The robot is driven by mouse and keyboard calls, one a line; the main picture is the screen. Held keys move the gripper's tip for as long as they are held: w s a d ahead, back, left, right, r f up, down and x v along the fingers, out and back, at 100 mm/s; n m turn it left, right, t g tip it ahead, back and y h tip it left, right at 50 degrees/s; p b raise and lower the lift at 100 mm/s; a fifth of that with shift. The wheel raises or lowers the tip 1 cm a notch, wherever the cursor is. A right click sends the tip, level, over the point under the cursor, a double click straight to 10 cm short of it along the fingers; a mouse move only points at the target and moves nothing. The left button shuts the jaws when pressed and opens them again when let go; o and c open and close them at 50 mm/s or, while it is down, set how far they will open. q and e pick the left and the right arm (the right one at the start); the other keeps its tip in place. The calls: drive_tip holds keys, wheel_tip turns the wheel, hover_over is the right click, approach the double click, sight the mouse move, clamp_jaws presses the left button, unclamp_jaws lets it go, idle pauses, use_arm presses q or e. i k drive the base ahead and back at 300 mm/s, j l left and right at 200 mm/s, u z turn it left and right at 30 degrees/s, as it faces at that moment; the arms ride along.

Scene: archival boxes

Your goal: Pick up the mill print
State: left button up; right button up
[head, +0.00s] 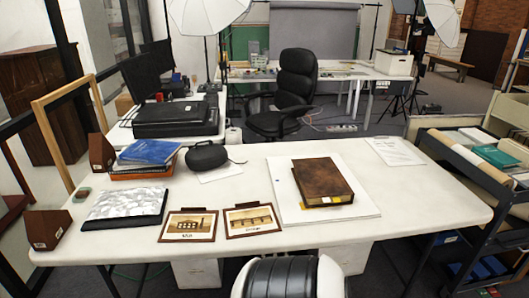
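Two small sepia prints on brown, clip-topped boards lie side by side near the front edge of the white table (400,205). The left print (188,226) shows a blocky building with rows of windows, which looks like a mill. The right print (252,220) shows a long, low building and lies slightly turned. Their captions are too small to read surely, so I cannot be certain which is the mill print. Both lie flat and uncovered. Neither of my grippers is in view.
A silver-topped dark slab (125,207) lies left of the prints. A brown book (321,182) rests on a white board (285,198) to the right. Behind are blue folders (149,152) and a black rounded device (206,155). A loaded cart (480,165) stands right. The table's right front is clear.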

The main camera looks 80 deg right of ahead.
sight(190, 224)
drive_tip(key=z, duration=2.1)
